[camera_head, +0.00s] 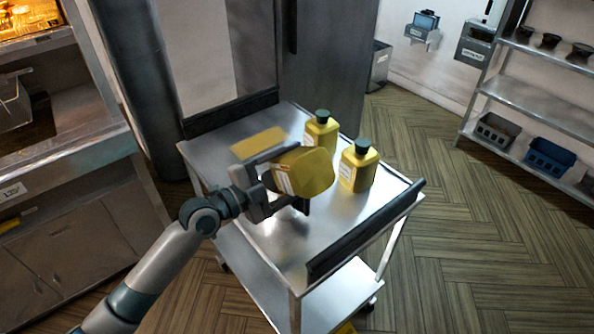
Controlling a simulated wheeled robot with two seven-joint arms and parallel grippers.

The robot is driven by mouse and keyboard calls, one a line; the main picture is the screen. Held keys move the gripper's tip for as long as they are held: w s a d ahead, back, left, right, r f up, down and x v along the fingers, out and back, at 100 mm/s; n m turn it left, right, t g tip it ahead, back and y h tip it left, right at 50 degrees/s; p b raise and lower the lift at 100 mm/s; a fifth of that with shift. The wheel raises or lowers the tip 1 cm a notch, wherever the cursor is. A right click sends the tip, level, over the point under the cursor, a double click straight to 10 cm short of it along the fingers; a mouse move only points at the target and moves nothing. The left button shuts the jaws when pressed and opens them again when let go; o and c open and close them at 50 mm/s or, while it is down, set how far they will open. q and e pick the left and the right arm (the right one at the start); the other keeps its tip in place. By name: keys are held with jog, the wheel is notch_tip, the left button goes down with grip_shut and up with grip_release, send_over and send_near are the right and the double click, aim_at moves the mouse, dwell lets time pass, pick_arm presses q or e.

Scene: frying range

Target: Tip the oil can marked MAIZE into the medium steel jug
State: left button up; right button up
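My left gripper (300,178) is around a yellow oil can (312,172) above the steel cart (228,195). The can is tilted well over, with a pale label on its side facing the gripper. Its cap is not visible. Two more yellow cans with dark caps stand upright on the cart, one farther back (321,134) and one to the right (358,166). Their label text is too small to read, so I cannot tell which can is marked MAIZE. No steel jug is in view. My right gripper is not in view.
A flat yellow patch (258,142) lies on the cart top. Dark rails (365,232) edge the cart at front right and back left. A steel counter (65,160) stands at left. Shelves (535,98) with blue and dark bins stand at right. The wooden floor between is clear.

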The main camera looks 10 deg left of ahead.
aim_at(286, 155)
pick_arm(q)
jog(key=n, duration=0.1)
jog(key=w+a+r+n, duration=0.1)
jog(key=n, duration=0.1)
jog(key=shift+a+r+n+p, duration=0.15)
jog(key=shift+a+n+p, duration=0.05)
jog(key=shift+n+p, duration=0.15)
jog(key=shift+w+a+r+n, duration=0.15)
jog(key=shift+w+a+n, duration=0.15)
jog(key=shift+n, duration=0.45)
jog(key=shift+w+a+r+n, duration=0.15)
jog(key=shift+w+a+n, duration=0.15)
jog(key=shift+n, duration=0.4)
dwell(0.9)
dwell(1.4)
jog(key=shift+r, duration=0.1)
dwell(1.2)
jog(key=shift+r+p, duration=1.9)
jog(key=shift+r, duration=0.45)
